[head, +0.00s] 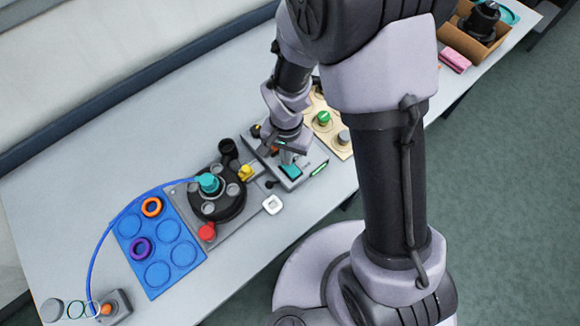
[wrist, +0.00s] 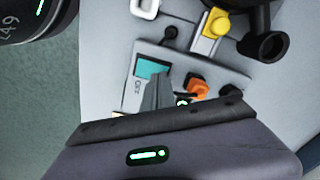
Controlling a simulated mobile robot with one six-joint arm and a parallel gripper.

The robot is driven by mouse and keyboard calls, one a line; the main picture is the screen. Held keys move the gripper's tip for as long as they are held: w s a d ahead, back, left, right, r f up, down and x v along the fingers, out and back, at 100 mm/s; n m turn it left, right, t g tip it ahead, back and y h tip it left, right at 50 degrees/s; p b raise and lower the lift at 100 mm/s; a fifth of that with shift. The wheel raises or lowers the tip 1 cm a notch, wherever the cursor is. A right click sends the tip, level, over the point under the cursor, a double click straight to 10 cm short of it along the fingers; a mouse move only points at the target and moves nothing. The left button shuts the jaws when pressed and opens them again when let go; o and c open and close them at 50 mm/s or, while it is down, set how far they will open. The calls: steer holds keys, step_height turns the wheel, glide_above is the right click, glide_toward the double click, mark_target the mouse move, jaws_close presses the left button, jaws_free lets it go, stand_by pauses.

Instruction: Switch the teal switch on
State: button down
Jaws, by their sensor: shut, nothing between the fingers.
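The teal switch (head: 290,170) is a small teal rocker on a grey panel (head: 312,166) in the middle of the table in the head view. My gripper (head: 287,152) is over the panel, close beside the switch. In the wrist view my gripper (wrist: 158,82) is shut and empty, its fingertips at the lower right edge of the switch. I cannot tell if they touch. The fingers hide part of the panel.
An orange switch (wrist: 198,88) and black knobs share the panel. A black turntable (head: 218,200) with a teal knob, a yellow block (head: 246,172) and a red knob (head: 206,232) stand to the left. A blue tray (head: 158,272) lies further left. A beige board (head: 328,133) with a green button is behind.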

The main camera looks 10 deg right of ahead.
steer(key=shift+f+b, duration=0.75)
steer(key=shift+f, duration=0.05)
step_height(320, 180, up, 7)
steer(key=p, duration=0.5)
steer(key=shift+r, duration=0.15)
stand_by(0.3)
step_height(320, 180, up, 7)
steer(key=d+t+b, duration=0.2)
steer(key=d+b, duration=0.1)
steer(key=b, duration=0.2)
steer(key=s+d+r+t+y+b, duration=0.2)
steer(key=s+r+b, duration=0.3)
steer(key=s+r, duration=0.3)
steer(key=s+d+t, duration=0.1)
steer(key=s, duration=0.2)
steer(key=shift+s+d+n+t+b, duration=0.15)
steer(key=shift+d+n+t+b, duration=0.15)
steer(key=shift+d+n+t, duration=0.1)
